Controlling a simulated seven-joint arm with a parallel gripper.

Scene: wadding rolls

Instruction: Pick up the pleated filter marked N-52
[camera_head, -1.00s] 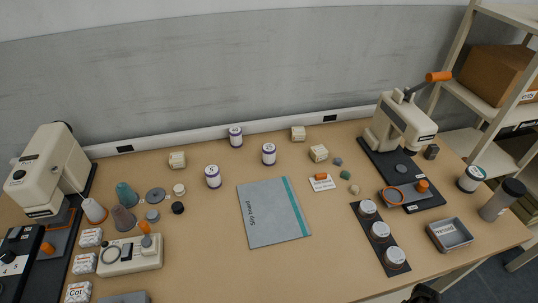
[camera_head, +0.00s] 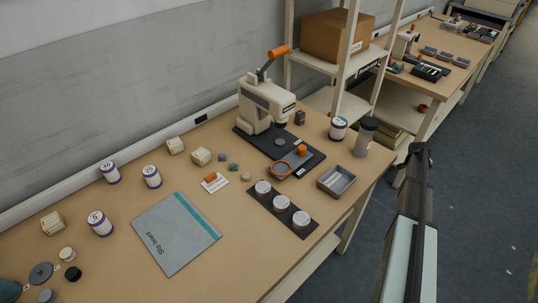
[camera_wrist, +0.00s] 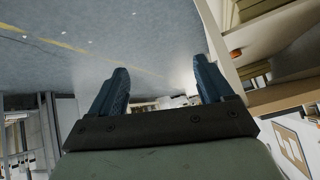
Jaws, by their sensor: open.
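No marking N-52 is readable in any view, so I cannot tell which object is the pleated filter. Small cream blocks with unreadable labels stand on the table: one at the left (camera_head: 52,223), one near the wall (camera_head: 175,145), and another just right of that (camera_head: 201,156). White cylinders with purple bands (camera_head: 151,176) stand among them. My gripper (camera_head: 420,153) is off the table's right side, over the floor and apart from all these objects. In the wrist view its two blue fingers (camera_wrist: 160,72) are spread, with nothing between them.
A shelf with a cardboard box (camera_head: 335,35) stands behind.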

